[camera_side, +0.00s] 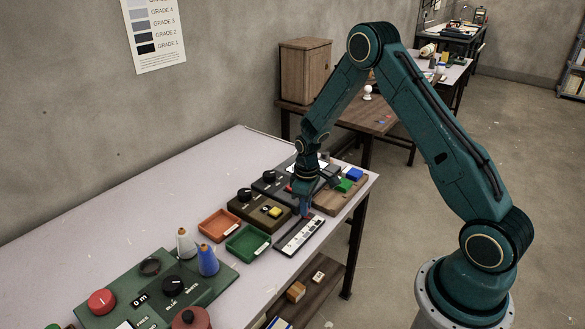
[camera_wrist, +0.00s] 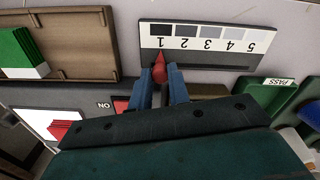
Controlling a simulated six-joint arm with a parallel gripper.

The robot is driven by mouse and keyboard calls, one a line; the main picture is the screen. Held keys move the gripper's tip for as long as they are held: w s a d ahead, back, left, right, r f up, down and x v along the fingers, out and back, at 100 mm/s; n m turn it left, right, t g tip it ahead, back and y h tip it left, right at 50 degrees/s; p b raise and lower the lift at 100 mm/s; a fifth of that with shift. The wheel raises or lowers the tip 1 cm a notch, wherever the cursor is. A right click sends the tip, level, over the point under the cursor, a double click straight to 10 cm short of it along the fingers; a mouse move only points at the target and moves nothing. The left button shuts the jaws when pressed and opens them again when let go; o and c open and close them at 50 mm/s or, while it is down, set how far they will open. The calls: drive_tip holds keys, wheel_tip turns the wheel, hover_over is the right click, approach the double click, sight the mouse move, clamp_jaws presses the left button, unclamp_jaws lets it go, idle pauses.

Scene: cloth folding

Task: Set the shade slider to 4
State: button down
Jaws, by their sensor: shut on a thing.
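The shade slider panel (camera_wrist: 205,60) is a dark plate with a white strip numbered 1 to 5 and grey patches, darkest at 1. In the wrist view its numbers appear upside down, with 1 at the left end. A red pointed slider knob (camera_wrist: 159,70) stands with its tip at 1. My gripper (camera_wrist: 162,82) is shut on the knob, its blue fingers on either side. In the side view the panel (camera_side: 300,235) lies near the table's front edge, and my gripper (camera_side: 305,207) is at its far end; the knob is hidden there.
Orange (camera_side: 218,225) and green (camera_side: 248,243) trays lie left of the panel. A brown box with a black knob (camera_side: 245,195) stands behind it. A wall chart (camera_side: 155,25) shows grades by shade.

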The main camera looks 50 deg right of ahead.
hover_over(287, 234)
idle(0.4)
drive_tip(key=c, duration=1.3)
unclamp_jaws()
drive_tip(key=shift+s, duration=0.1)
drive_tip(key=shift+r, duration=0.1)
drive_tip(key=shift+r, duration=6.85)
drive_tip(key=shift+r, duration=0.1)
